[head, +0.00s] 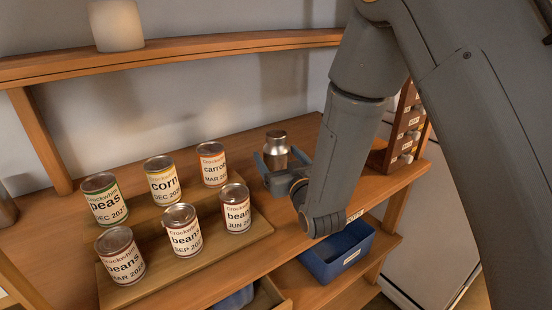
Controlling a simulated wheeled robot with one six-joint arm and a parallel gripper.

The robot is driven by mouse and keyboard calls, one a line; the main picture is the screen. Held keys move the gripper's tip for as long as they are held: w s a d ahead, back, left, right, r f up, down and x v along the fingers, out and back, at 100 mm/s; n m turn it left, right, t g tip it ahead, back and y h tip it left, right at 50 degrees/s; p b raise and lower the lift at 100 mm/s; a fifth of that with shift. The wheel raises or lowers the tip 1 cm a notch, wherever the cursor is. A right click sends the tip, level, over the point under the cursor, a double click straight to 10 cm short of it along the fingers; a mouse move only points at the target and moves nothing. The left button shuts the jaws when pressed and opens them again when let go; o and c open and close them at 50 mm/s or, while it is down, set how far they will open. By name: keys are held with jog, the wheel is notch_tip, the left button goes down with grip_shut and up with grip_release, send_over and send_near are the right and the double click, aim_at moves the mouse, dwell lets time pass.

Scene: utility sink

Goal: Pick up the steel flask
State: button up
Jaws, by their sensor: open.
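The steel flask (276,150) stands upright on the wooden counter, right of the cans and near the back wall. It is a small silvery bottle with a darker top. My gripper (272,165) is open at the flask, with one blue-grey finger showing at its left side and the other at its right. The flask's lower part is partly hidden by the gripper. I cannot tell whether the fingers touch it.
Several labelled cans (184,230) stand on a wooden tray (262,226) to the left. A wooden rack (405,125) stands to the right. A blue bin (338,254) sits on the lower shelf. An upper shelf (220,46) runs above the counter.

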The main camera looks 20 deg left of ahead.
jog(key=shift+x, duration=0.9)
jog(key=shift+c, duration=0.2)
jog(key=c, duration=1.5)
jog(key=shift+o, duration=0.2)
jog(key=shift+r, duration=0.15)
